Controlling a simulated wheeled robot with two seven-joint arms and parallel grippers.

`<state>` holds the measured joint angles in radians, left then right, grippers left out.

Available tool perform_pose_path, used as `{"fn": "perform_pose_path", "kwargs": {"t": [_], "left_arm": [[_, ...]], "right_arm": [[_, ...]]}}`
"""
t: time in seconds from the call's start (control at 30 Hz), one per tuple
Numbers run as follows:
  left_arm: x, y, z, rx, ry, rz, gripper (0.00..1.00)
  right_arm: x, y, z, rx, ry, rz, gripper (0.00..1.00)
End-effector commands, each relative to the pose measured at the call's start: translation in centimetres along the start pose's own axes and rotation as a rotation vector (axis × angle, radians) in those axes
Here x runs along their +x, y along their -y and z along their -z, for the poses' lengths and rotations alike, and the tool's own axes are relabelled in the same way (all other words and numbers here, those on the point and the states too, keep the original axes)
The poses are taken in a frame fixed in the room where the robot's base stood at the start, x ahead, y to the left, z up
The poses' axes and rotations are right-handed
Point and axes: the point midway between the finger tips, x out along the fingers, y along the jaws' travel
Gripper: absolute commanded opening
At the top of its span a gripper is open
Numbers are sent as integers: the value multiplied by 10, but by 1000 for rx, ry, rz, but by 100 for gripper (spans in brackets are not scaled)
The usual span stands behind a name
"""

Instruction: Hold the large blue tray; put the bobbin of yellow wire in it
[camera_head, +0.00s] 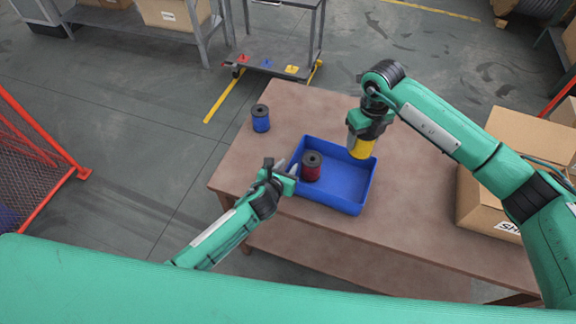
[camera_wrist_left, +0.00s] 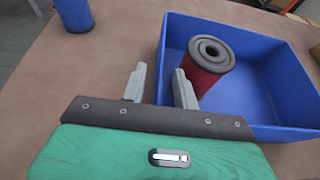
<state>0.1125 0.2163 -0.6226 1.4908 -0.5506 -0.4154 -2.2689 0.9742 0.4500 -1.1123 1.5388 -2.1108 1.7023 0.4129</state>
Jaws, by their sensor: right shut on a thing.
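The large blue tray (camera_head: 345,206) sits on the brown table and also shows in the left wrist view (camera_wrist_left: 290,125). A red bobbin (camera_head: 311,168) stands upright in its left part, also in the left wrist view (camera_wrist_left: 212,62). My right gripper (camera_head: 362,138) is shut on the bobbin of yellow wire (camera_head: 361,148), which is over the tray's far right corner. My left gripper (camera_head: 290,172) is at the tray's left wall. In the left wrist view its fingers (camera_wrist_left: 160,88) are apart, with the wall showing between them.
A blue bobbin (camera_head: 261,119) stands on the table (camera_head: 290,105) left of the tray, also in the left wrist view (camera_wrist_left: 74,14). Cardboard boxes (camera_head: 485,205) are at the right. A grey trolley (camera_head: 275,62) stands behind the table. The table's back left is mostly clear.

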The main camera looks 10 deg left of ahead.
Motion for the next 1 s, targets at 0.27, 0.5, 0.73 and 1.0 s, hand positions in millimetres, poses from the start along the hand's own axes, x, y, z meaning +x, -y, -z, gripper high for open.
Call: {"fn": "perform_pose_path", "kwargs": {"t": [0.27, 0.5, 0.73, 1.0], "left_arm": [[9, 0, 0, -1, 0, 1, 30], [8, 0, 0, 0, 0, 1, 16], [8, 0, 0, 0, 0, 1, 0], [8, 0, 0, 0, -1, 1, 0]], "right_arm": [[-1, 0, 0, 0, 1, 0, 28], [-1, 0, 0, 0, 1, 0, 28], [-1, 0, 0, 0, 1, 0, 28], [10, 0, 0, 0, 0, -1, 28]]}}
